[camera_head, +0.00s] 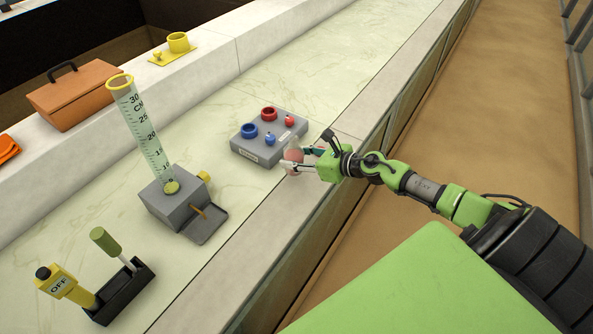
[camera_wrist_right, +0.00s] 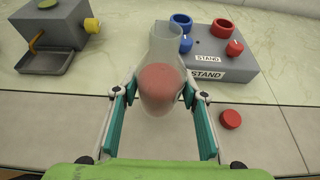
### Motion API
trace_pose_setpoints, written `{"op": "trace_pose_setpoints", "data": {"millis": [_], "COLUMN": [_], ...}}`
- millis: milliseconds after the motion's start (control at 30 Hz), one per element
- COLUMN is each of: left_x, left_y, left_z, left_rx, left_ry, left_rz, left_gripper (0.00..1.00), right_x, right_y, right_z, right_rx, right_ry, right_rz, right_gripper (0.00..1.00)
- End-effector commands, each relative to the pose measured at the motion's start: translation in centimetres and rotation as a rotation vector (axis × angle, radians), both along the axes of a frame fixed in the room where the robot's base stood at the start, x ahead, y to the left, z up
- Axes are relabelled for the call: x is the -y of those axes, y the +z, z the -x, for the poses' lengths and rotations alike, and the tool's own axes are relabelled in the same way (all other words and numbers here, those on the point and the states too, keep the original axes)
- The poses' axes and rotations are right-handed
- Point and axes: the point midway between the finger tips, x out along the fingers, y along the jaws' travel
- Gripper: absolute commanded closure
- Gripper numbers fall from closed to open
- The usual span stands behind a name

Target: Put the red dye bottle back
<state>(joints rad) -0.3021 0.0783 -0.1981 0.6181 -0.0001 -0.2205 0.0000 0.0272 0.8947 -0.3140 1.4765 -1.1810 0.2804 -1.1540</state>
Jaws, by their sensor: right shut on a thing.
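My right gripper (camera_head: 302,161) is shut on the red dye bottle (camera_head: 294,154), a clear bottle with red in its lower part. In the right wrist view the bottle (camera_wrist_right: 160,80) is between the teal fingers (camera_wrist_right: 160,112), its open-looking neck toward the stand. The grey stand (camera_head: 252,152), labelled STAND, is just left of the gripper. It has a red ring (camera_head: 268,114), a blue ring (camera_head: 249,131), and a red (camera_head: 289,119) and a blue (camera_head: 270,138) knob-like piece. A red cap-like disc (camera_wrist_right: 230,119) lies on the pale ledge. My left gripper is out of view.
A measuring cylinder (camera_head: 143,130) stands on a grey base (camera_head: 165,200) with a small tray. A black holder (camera_head: 122,290) with a yellow OFF device is at lower left. An orange toolbox (camera_head: 75,95) sits behind. Marble beyond the stand is clear.

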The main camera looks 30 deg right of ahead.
Motion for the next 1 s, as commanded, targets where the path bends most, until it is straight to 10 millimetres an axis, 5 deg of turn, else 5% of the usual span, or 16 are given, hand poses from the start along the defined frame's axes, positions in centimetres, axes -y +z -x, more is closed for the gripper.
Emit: {"op": "trace_pose_setpoints", "data": {"millis": [433, 900, 933, 1000], "left_x": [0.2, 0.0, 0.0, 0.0], "left_y": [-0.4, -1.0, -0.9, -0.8], "left_z": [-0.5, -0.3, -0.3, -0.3], "left_rx": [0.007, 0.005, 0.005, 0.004], "left_ry": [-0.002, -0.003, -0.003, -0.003], "left_rz": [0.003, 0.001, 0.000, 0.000], "left_gripper": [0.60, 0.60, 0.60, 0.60], "right_x": [0.8, 0.8, 0.8, 0.8], "right_y": [-3.8, -4.6, -4.5, -4.5], "right_z": [-0.8, -0.8, -0.8, -0.8], "right_rx": [0.002, 0.003, 0.001, 0.001], "right_ry": [-0.001, 0.002, 0.002, 0.002], "right_rz": [-0.004, 0.001, 0.001, 0.001], "right_gripper": [0.83, 0.83, 0.55, 0.44]}}
